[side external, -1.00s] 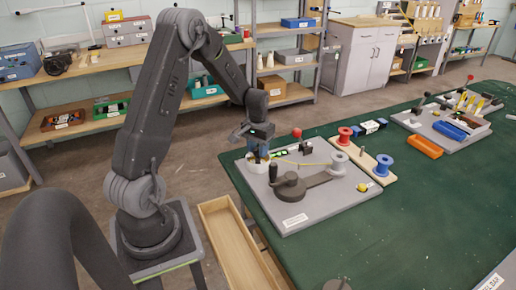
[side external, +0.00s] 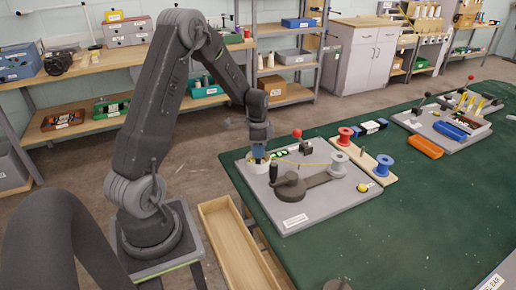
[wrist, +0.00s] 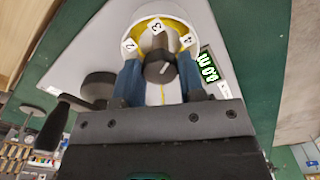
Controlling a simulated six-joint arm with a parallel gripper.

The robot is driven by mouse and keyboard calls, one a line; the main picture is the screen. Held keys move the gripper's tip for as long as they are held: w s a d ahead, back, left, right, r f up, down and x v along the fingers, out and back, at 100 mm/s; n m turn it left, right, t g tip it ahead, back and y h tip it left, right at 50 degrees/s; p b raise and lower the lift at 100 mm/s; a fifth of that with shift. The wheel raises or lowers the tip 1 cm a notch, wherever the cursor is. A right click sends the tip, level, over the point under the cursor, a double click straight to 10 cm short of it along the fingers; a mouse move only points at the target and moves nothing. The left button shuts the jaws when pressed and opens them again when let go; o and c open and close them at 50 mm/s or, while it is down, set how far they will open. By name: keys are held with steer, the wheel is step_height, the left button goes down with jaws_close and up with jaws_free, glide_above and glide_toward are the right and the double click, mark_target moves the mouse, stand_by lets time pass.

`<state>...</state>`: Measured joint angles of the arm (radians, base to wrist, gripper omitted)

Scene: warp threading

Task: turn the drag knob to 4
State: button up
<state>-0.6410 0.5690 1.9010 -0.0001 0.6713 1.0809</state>
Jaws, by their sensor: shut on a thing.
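The drag knob (wrist: 158,69) is dark, with a short white mark on its end face, and sits in a white round dial (wrist: 128,33) with a yellow inside. Number tags 2 (wrist: 130,45), 3 (wrist: 157,26) and 4 (wrist: 187,41) stand around it. My gripper (wrist: 160,72) has its blue fingers on either side of the knob, shut on it. The white mark tilts toward the upper right, on the side of tag 4; its exact setting is hard to read. In the side view, my gripper (side external: 258,154) points down into the dial (side external: 262,168).
A green-lit display (wrist: 207,72) is beside the dial. The grey board (side external: 315,207) also carries a crank (side external: 288,183), a red-topped lever (side external: 297,134) and a grey spool (side external: 339,162) with yellow thread. Red and blue spools (side external: 384,165) stand to the right.

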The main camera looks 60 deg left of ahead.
steer(key=m, duration=0.6)
stand_by(0.7)
steer(key=o, duration=0.9)
steer(key=shift+r, duration=0.1)
step_height(320, 180, up, 14)
steer(key=shift+f, duration=0.15)
